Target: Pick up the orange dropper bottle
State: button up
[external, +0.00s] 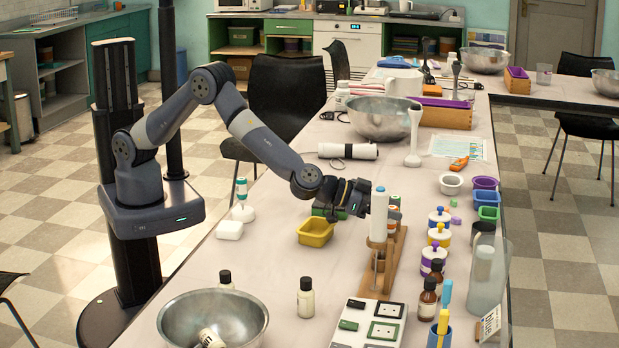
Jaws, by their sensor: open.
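A taller white bottle (378,217) stands nearer in the rack. My gripper (368,199) is open and level, at the left side of the rack and close to the bottle tops. Its fingertips are small and partly hidden, so I cannot tell whether they touch or surround a bottle.
A yellow tub (316,232) sits below left of my gripper. Jars with coloured lids (433,258) and a clear tall container (488,275) stand to the right.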

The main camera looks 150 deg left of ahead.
jog(key=shift+w+a+f, duration=0.1)
jog(key=shift+w+a, duration=0.1)
jog(key=shift+a, duration=0.15)
jog(key=shift+c, duration=0.5)
jog(key=c, duration=0.9)
